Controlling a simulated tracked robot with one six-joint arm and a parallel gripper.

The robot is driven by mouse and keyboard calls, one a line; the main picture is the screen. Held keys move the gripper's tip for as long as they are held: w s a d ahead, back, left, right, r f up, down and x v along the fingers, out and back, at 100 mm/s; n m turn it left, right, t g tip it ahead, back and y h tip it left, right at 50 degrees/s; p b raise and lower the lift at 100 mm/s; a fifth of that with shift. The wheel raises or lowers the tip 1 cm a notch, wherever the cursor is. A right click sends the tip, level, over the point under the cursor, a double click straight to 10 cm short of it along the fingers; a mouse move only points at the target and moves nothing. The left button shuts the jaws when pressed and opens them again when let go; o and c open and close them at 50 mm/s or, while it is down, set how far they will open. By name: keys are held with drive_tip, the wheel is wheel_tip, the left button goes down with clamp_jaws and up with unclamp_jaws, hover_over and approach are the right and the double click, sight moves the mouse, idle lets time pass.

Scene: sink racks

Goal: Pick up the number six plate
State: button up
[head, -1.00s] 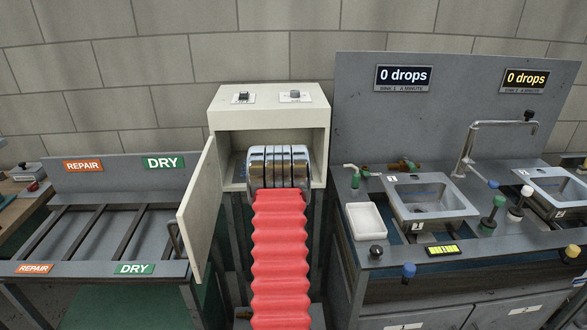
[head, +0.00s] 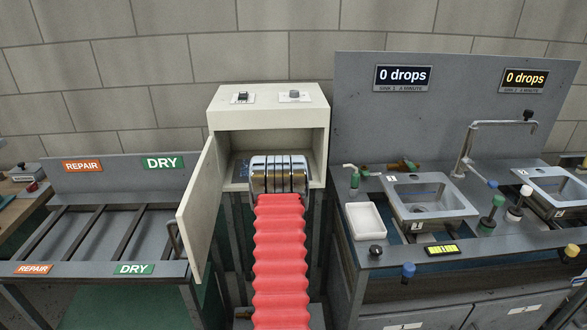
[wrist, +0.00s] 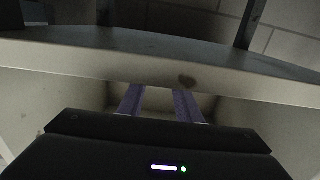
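No plate with a readable six shows in either current view. In the head view, a dark flat patch with blue marks (head: 242,168) lies inside the open cream cabinet (head: 266,118), left of my chrome wrist. I cannot tell whether it is a plate or read a number on it. My arm reaches into the cabinet mouth, and my wrist hides much of the interior and my gripper there. In the wrist view, the two bluish fingers of my gripper (wrist: 158,106) are apart, with nothing visible between them. Pale cabinet walls surround them.
The cabinet door (head: 199,207) stands open on the left. A slatted rack (head: 95,235) with REPAIR and DRY labels is further left. On the right are a sink (head: 428,197), a white tray (head: 368,229) and bottles. In the wrist view, a pale edge (wrist: 100,66) crosses above my fingers.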

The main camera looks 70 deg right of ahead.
drive_tip(key=shift+x, duration=1.4)
clamp_jaws()
